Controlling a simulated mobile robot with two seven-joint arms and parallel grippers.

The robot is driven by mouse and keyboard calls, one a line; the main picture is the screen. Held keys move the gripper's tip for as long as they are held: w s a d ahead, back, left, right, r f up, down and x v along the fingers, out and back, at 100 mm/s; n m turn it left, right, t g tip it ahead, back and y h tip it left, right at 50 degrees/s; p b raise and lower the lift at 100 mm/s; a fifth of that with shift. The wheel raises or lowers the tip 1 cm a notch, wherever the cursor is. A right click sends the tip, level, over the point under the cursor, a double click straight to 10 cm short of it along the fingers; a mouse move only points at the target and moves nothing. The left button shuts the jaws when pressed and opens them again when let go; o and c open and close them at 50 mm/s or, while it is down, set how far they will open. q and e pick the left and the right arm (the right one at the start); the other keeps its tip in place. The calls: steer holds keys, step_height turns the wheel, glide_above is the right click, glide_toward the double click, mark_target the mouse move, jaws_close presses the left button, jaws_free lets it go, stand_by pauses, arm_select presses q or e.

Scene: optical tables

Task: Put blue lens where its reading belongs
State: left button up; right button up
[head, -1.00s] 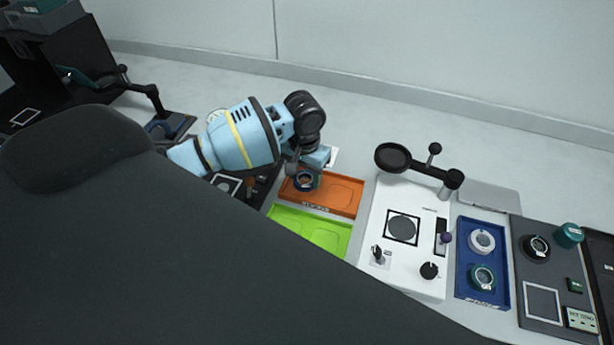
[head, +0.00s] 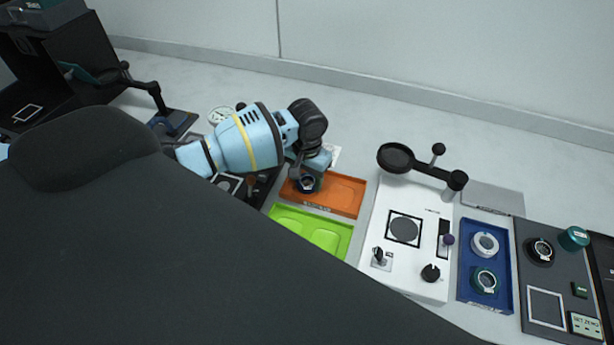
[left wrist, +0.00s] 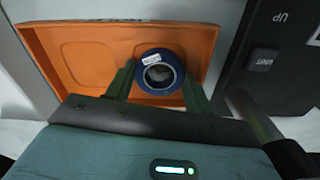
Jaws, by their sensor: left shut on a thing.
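The blue lens (left wrist: 160,72) is a dark blue ring with a white label and a pale centre. In the left wrist view it is between the two green fingers of my left gripper (left wrist: 158,88), which is shut on it. It is over the left part of the orange tray (left wrist: 100,65); I cannot tell whether it touches the tray floor. In the head view the lens (head: 308,185) shows small below my left gripper (head: 307,177), at the left end of the orange tray (head: 343,192). My right gripper is not in view.
A green tray (head: 325,238) lies in front of the orange one. A white instrument (head: 385,225) with a black-ringed arm stands to the right. Beyond it are a blue tray (head: 503,262) holding two ring-shaped lenses and a dark device (head: 530,275) with a display.

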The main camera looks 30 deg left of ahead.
mark_target(307, 182)
arm_select(q)
steer(key=shift+f, duration=0.2)
steer(key=o, duration=0.8)
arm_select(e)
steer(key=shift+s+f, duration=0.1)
arm_select(q)
step_height(307, 182, up, 12)
steer(key=shift+r+p, duration=0.2)
steer(key=shift+p, duration=0.4)
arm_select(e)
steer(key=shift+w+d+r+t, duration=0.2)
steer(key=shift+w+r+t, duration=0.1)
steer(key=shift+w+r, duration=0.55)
arm_select(q)
steer(key=shift+s, duration=0.1)
